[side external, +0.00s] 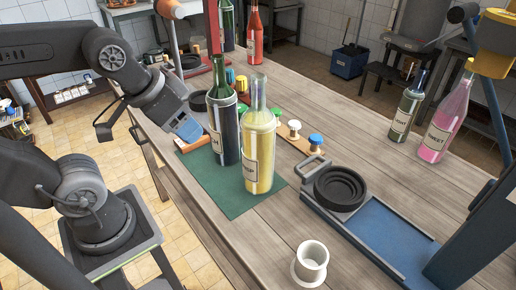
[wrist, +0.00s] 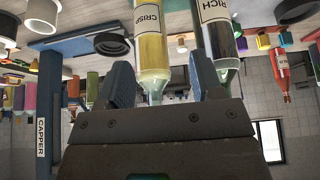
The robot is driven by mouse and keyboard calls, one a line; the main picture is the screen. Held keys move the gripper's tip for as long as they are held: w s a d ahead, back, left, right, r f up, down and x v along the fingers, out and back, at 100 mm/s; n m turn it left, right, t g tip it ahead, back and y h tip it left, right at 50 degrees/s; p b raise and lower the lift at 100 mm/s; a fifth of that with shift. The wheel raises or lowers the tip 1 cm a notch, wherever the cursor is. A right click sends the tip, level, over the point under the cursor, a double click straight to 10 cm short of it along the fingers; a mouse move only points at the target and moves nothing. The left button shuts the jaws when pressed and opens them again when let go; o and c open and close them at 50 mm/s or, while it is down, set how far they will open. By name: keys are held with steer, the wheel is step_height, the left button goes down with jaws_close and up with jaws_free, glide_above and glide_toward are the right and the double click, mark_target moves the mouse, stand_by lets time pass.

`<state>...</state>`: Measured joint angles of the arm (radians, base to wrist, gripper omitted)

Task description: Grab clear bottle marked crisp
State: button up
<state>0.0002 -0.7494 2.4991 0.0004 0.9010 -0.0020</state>
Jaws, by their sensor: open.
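The clear bottle marked CRISP (side external: 258,150) holds pale yellow liquid and stands upright on the green mat (side external: 232,202). In the upside-down wrist view the same bottle (wrist: 152,52) lies in the space between my fingers, with its label readable. My gripper (side external: 187,129) is open, with blue fingers, to the left of the bottles in the side view; its fingers also frame the wrist view (wrist: 162,68). In the side view it is apart from the CRISP bottle and holds nothing. A dark bottle marked RICH (wrist: 222,35) stands close beside it; the side view shows it too (side external: 222,125).
A blue tray frame (side external: 390,232) with a black ring (side external: 340,188) stands to the right. A white cup (side external: 311,262) is at the front. Stoppers on a wooden strip (side external: 293,137) sit behind the CRISP bottle.

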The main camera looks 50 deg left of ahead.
steer(key=w+d+r+n+g+y, duration=0.1)
steer(key=w+d+r+n+g, duration=0.1)
steer(key=w+r+n, duration=0.55)
steer(key=n+g+y, duration=0.2)
steer(key=n+y, duration=0.1)
steer(key=n, duration=0.3)
glide_toward(258, 85)
steer(key=x, duration=0.6)
steer(key=shift+w+a+f, duration=0.1)
steer(key=shift+a, duration=0.4)
steer(key=shift+w+x, duration=0.2)
steer(key=shift+x, duration=1.2)
steer(key=shift+w+x, duration=0.25)
steer(key=shift+x, duration=1.1)
steer(key=shift+a, duration=0.15)
jaws_close()
steer(key=shift+r, duration=0.3)
